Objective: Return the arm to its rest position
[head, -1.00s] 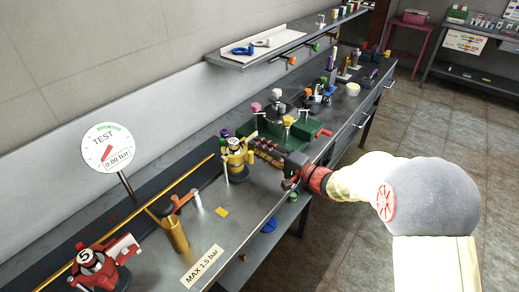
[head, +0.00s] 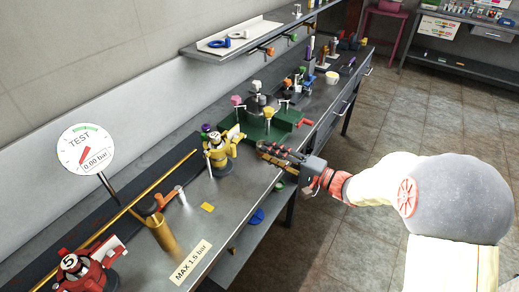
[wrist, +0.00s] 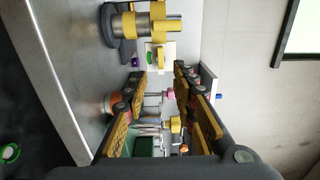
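My arm reaches in from the right in the head view. The gripper is open. The yellow unit also shows at the top of the wrist view (wrist: 152,25).
A red unit numbered 5 (head: 80,272), a brass cylinder (head: 163,234) and a test gauge reading 0.00 bar (head: 86,148) are at the left. A shelf (head: 250,42) runs above the bench. The tiled floor (head: 390,120) is clear at the right.

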